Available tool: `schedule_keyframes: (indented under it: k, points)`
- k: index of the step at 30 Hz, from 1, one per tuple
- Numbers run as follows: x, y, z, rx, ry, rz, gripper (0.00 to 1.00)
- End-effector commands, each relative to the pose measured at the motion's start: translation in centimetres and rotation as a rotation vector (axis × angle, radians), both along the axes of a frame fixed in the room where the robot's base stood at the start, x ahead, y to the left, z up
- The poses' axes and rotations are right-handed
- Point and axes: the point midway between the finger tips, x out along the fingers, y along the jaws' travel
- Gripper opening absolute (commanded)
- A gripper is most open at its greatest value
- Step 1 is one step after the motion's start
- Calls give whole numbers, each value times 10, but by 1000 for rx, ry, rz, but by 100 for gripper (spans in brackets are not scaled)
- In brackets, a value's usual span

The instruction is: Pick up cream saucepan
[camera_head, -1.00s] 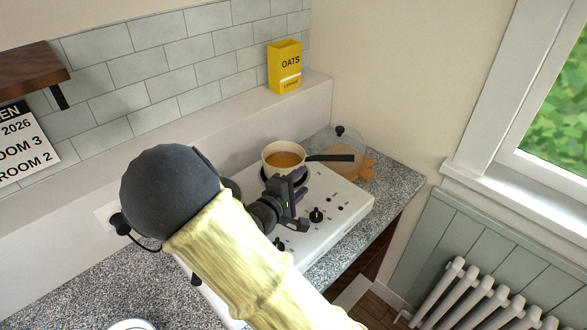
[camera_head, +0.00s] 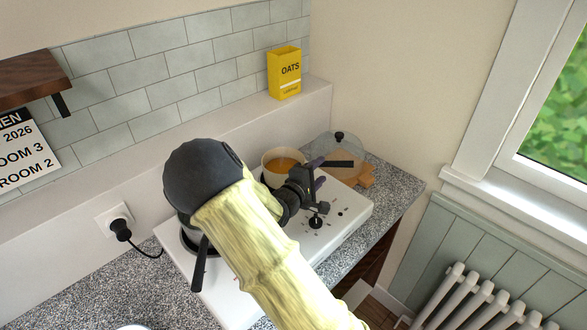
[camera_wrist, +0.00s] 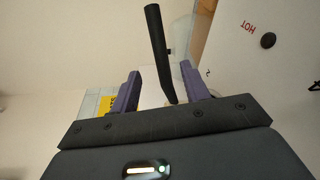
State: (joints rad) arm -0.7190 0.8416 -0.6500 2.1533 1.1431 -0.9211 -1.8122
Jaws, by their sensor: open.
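The cream saucepan (camera_head: 270,164) stands at the back right of the white hob and holds an orange-brown liquid. Its dark handle (camera_head: 338,164) points right. My gripper (camera_head: 318,183) is open beside the pan at its front right, close to the handle. In the wrist view the black handle (camera_wrist: 157,48) runs between the two purple fingers of my gripper (camera_wrist: 165,92), with gaps on both sides. The pan's body is mostly hidden there, and part of it is hidden by my wrist in the head view.
The white hob (camera_head: 347,215) has knobs at its front. A dark pan handle (camera_head: 199,265) sticks out at the hob's left. A glass lid (camera_head: 340,147) and a wooden board (camera_head: 366,177) lie behind the saucepan's handle. A yellow oats box (camera_head: 285,74) stands on the ledge.

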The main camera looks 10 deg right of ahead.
Motion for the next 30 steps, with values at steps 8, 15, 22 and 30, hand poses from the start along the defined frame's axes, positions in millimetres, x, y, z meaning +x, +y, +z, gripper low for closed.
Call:
schedule_keyframes:
  k: [8,15,22,30]
  points:
    - [19,-21,-4,0,1,0,46]
    - [19,-21,-4,0,1,1,46]
    - [30,-35,-6,0,1,-1,46]
    - [52,-59,-11,0,0,-1,46]
